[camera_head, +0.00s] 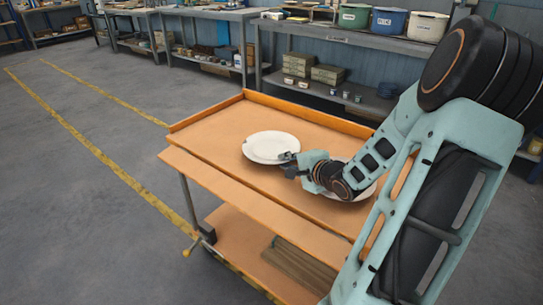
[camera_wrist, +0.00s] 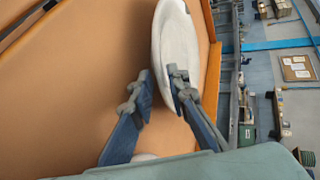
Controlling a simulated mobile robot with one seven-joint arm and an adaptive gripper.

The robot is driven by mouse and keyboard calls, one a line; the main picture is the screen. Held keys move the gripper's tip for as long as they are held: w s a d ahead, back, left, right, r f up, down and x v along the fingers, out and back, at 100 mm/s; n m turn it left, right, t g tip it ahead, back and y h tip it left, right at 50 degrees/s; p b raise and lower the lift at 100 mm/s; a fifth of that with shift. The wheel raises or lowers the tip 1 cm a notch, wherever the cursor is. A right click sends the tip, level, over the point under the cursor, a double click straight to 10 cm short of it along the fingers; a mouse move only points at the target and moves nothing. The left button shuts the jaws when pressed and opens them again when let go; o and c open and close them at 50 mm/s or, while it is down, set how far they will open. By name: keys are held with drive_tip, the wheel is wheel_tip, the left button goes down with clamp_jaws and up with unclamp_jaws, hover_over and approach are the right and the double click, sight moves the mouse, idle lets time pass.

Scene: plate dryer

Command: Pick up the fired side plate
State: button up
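A white round plate (camera_head: 268,146) lies on the orange cart top, left of my gripper (camera_head: 288,163). A second white plate (camera_head: 362,193) lies to the right, largely hidden behind my arm. I cannot tell by looks which one is the fired side plate. In the wrist view a white plate (camera_wrist: 177,45) is seen at a steep slant ahead of my gripper (camera_wrist: 160,80). The fingers are apart, with the plate's near rim appearing between them; the right finger overlaps the plate in the picture. I cannot tell whether either finger touches it.
The orange cart (camera_head: 222,125) has a raised lip along its back and a lower shelf with brown boards (camera_head: 300,267). Its left top area is clear. Behind stands a workbench with lidded pots (camera_head: 388,22) and boxes (camera_head: 328,74). Open floor lies left.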

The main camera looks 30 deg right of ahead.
drive_tip(key=shift+w, duration=0.15)
clamp_jaws()
drive_tip(key=shift+r+p, duration=0.15)
drive_tip(key=shift+p, duration=0.15)
wheel_tip(320, 180, up, 3)
drive_tip(key=p, duration=0.5)
drive_tip(key=shift+r, duration=0.1)
drive_tip(key=shift+r+p, duration=0.3)
drive_tip(key=shift+p, duration=0.15)
drive_tip(key=s+a+r+p, duration=0.5)
drive_tip(key=s+r+p, duration=0.2)
drive_tip(key=p, duration=0.7)
drive_tip(key=shift+s+a+r, duration=0.35)
drive_tip(key=shift+r, duration=0.2)
